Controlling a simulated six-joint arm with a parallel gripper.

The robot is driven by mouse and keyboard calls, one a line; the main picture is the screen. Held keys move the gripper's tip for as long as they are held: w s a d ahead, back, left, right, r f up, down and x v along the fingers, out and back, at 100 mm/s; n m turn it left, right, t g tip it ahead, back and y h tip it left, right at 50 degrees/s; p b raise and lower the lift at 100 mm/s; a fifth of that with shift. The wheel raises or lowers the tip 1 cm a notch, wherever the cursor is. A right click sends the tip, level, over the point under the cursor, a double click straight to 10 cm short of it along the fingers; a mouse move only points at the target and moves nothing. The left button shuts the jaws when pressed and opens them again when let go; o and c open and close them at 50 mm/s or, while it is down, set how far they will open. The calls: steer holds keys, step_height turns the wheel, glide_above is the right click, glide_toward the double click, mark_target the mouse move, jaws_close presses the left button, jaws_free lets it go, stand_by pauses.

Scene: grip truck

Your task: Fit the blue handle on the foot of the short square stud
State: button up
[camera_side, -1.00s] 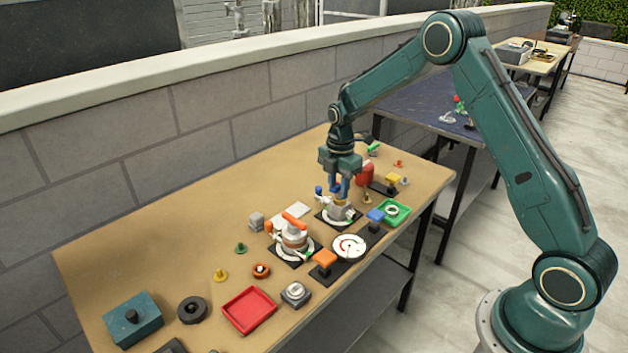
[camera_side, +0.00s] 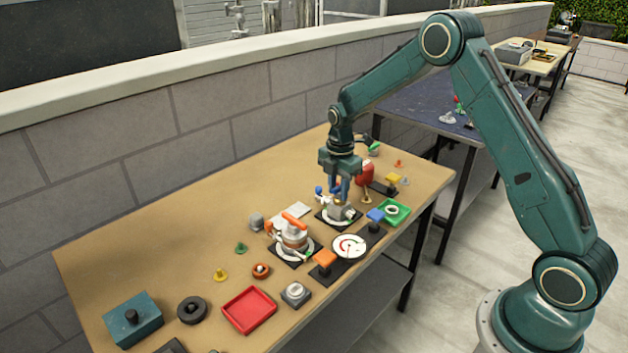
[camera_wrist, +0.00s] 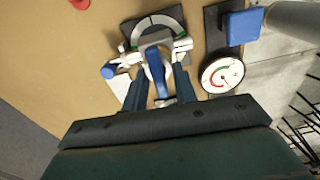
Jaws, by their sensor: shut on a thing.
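My gripper (camera_side: 339,191) points down over a grey fitting (camera_side: 342,212) on a black square base at the right part of the table. In the wrist view my gripper (camera_wrist: 159,88) has its two fingers on either side of the blue handle (camera_wrist: 157,72), a long blue bar, and is shut on it. The handle lies over the middle of the fitting, which has a pale ring around it and light side ports. The short square stud is hidden, so I cannot tell whether the handle touches it. A blue knob (camera_wrist: 108,71) sits at the fitting's left side.
A similar fitting with an orange handle (camera_side: 294,221) stands to the left. A dial gauge (camera_side: 348,246) and a blue block (camera_side: 376,215) are close by on the right.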

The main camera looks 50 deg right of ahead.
mark_target(338, 187)
steer(key=shift+f, duration=0.1)
steer(key=o, duration=1.4)
steer(key=shift+o, duration=0.2)
steer(key=shift+r, duration=3.75)
steer(key=shift+r, duration=0.1)
